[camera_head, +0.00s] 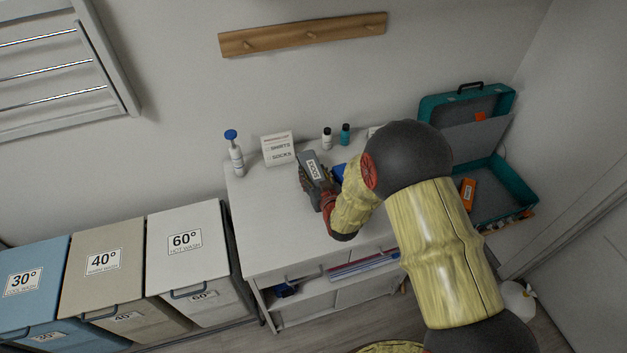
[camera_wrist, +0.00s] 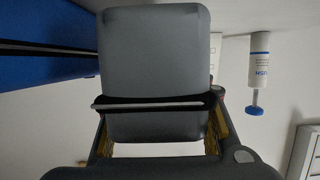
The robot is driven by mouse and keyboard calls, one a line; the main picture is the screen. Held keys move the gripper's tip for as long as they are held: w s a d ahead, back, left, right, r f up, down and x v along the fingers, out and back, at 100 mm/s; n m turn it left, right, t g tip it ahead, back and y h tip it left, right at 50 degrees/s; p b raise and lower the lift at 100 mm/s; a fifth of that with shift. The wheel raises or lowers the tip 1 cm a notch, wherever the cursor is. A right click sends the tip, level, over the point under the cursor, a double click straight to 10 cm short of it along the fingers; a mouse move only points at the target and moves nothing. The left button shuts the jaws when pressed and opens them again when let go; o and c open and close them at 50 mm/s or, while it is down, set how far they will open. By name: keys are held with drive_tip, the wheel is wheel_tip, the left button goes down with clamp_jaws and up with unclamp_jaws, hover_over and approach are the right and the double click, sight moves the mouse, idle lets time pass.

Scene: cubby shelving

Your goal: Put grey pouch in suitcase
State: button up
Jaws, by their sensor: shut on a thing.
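The grey pouch (camera_wrist: 155,60) fills the middle of the wrist view, held between the fingers of my gripper (camera_wrist: 158,145). In the head view the pouch (camera_head: 312,168) has a white label and is above the white cabinet top, left of the suitcase. My gripper (camera_head: 318,188) is shut on it; my arm partly hides the fingers. The teal suitcase (camera_head: 515,185) stands open at the right end of the cabinet, its lid raised at the back. An orange item (camera_head: 467,193) lies inside it, and another orange patch shows at the lid.
A white bottle with a blue cap (camera_head: 235,155), a shirts and socks sign (camera_head: 278,149) and two small bottles (camera_head: 336,136) stand along the back. A blue item (camera_head: 339,172) is partly hidden by my arm. Laundry bins (camera_head: 185,245) stand at left.

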drive_tip(key=shift+f+b, duration=0.3)
drive_tip(key=shift+f, duration=1.2)
drive_tip(key=shift+f, duration=0.1)
drive_tip(key=shift+f, duration=0.1)
drive_tip(key=o, duration=1.3)
drive_tip(key=shift+o, duration=0.3)
drive_tip(key=shift+r, duration=0.25)
drive_tip(key=p+v, duration=0.1)
drive_tip(key=v, duration=1.1)
